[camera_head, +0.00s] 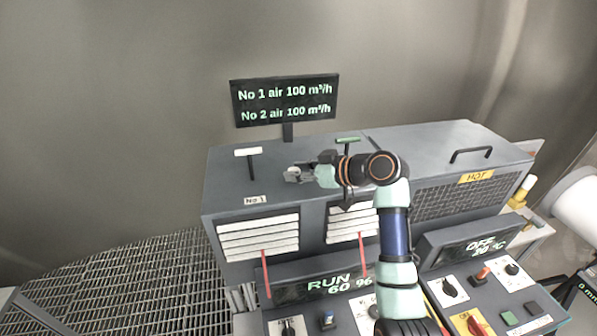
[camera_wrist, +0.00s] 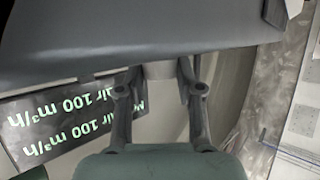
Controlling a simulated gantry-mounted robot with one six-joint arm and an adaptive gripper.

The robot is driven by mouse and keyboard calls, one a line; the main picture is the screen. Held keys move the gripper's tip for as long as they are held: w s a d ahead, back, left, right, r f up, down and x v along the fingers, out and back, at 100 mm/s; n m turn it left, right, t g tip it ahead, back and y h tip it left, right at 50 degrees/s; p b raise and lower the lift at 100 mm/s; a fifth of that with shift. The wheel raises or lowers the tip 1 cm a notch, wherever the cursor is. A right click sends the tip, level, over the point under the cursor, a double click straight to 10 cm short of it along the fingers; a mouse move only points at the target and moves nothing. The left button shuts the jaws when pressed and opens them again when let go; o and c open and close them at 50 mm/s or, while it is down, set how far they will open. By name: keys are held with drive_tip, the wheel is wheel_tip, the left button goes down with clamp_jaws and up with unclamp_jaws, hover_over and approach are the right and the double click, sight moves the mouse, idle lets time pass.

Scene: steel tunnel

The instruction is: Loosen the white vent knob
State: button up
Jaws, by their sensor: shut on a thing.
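A small pale knob (camera_head: 291,175) shows at the tips of my gripper (camera_head: 297,172), on top of the grey cabinet (camera_head: 225,205). In the wrist view the fingers of my gripper (camera_wrist: 160,85) stand on either side of a short pale cylinder (camera_wrist: 158,70), which appears to be the white vent knob. My gripper is shut on it. Its far end is hidden against the dark grey housing (camera_wrist: 150,35). My arm reaches in from the right, with the wrist lying level above the cabinet top.
A white T-handle (camera_head: 248,152) stands left of my gripper and a green T-handle (camera_head: 347,140) behind my wrist. A display sign (camera_head: 285,101) stands at the back. A black handle (camera_head: 470,155) is on the right. Control panels with knobs (camera_head: 449,290) lie in front.

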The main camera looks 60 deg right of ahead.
drive_tip(key=o, duration=1.2)
drive_tip(key=shift+c, duration=0.2)
drive_tip(key=v, duration=1.2)
drive_tip(key=shift+w, duration=0.1)
